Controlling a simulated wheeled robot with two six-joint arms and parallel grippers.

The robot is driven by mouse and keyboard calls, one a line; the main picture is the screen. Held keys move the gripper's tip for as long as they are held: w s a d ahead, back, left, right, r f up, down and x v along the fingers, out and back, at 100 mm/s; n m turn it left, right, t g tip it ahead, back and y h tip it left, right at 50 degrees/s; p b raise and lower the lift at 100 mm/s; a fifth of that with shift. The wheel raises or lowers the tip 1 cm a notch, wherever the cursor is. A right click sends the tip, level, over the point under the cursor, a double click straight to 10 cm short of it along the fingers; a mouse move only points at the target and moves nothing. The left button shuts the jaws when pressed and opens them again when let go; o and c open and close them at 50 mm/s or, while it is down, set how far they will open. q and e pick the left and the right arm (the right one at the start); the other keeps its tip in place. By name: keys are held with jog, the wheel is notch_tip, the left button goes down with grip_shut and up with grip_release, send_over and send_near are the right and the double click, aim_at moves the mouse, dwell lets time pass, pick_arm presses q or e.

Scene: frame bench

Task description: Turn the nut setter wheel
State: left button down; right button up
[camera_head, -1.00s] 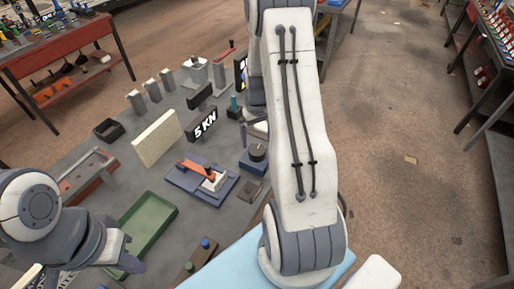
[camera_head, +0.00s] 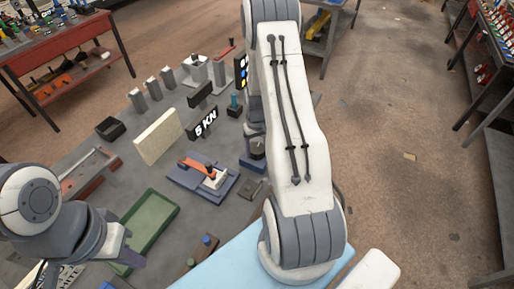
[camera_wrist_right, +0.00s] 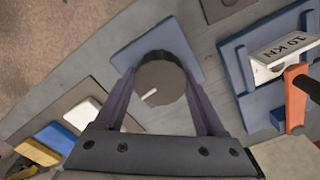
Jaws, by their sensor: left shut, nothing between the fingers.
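The wheel appears as a dark round knob (camera_wrist_right: 160,82) with a white mark on its top, on a blue square plate (camera_wrist_right: 183,40). In the head view the knob (camera_head: 257,149) is partly hidden behind my right arm. My right gripper (camera_wrist_right: 160,74) has one finger on each side of the knob, with the fingertips very near its edge. I cannot tell whether both fingers press on it. My left gripper (camera_head: 133,262) is shut and empty at the lower left, beside the green tray.
A blue fixture with an orange lever (camera_wrist_right: 297,96) and a "10 KN" block (camera_wrist_right: 283,55) stands right of the knob. A "5 KN" block (camera_head: 201,124), a cream board (camera_head: 158,138) and a green tray (camera_head: 150,222) are on the grey bench.

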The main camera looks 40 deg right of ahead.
aim_at(257, 148)
jog(key=shift+f+m+b, duration=0.1)
jog(key=shift+m+b, duration=0.35)
jog(key=shift+m, duration=0.35)
jog(key=shift+m+b, duration=0.3)
jog(key=shift+m, duration=1.1)
jog(key=o, duration=1.3)
notch_tip(257, 148, up, 11)
jog(key=shift+f+b, duration=0.15)
jog(key=shift+b, duration=1.05)
